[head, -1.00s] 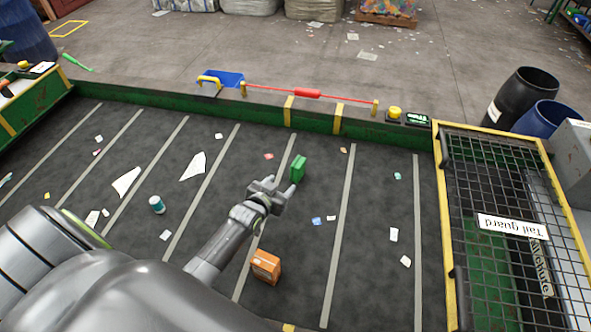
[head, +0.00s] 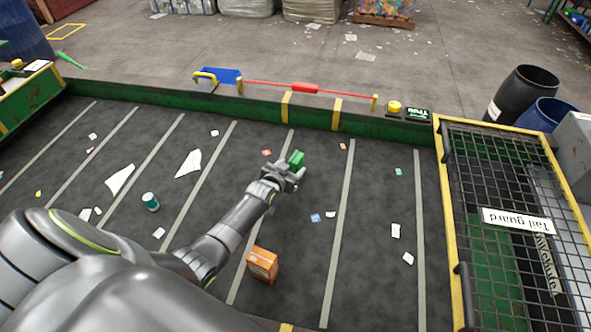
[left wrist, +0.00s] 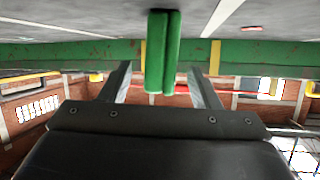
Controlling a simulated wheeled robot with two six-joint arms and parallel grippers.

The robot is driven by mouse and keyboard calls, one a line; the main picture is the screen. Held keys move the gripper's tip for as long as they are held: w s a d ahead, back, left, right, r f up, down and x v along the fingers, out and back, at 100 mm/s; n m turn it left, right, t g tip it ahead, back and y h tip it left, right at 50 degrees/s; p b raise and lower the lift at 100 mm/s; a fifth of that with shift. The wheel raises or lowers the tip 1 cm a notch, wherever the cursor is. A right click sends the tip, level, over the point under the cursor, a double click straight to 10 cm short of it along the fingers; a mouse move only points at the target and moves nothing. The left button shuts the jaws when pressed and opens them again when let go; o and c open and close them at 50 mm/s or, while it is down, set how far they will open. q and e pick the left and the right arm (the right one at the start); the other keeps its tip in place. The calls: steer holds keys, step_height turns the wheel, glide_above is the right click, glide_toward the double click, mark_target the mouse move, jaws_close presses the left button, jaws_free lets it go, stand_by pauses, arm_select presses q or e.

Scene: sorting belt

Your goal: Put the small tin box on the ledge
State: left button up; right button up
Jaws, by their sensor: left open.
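The small tin box, a small green block (head: 296,158), stands on the dark belt near its far side in the head view, its lower part hidden by my gripper. My left gripper (head: 289,176) is open right at the box. In the left wrist view the green box (left wrist: 162,50) shows upright in the gap between the two open fingers (left wrist: 160,72), with space on both sides. The ledge (head: 362,115) is the flat top of the green side wall beyond the belt. My right gripper is not in view.
An orange box (head: 262,264) and a teal can (head: 150,201) stand on the belt among paper scraps. A mesh tail guard (head: 500,190) is at the right.

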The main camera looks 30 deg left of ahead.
mark_target(292, 168)
arm_select(q)
steer(key=shift+f+b+x, duration=0.25)
steer(key=shift+b+x, duration=0.4)
steer(key=shift+x, duration=0.45)
steer(key=shift+w+b, duration=0.3)
steer(key=shift+w, duration=0.05)
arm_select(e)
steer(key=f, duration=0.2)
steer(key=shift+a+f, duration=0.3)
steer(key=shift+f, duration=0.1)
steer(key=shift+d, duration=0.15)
arm_select(q)
steer(key=shift+c, duration=0.8)
steer(key=c, duration=1)
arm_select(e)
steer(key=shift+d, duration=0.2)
arm_select(q)
steer(key=shift+r, duration=0.2)
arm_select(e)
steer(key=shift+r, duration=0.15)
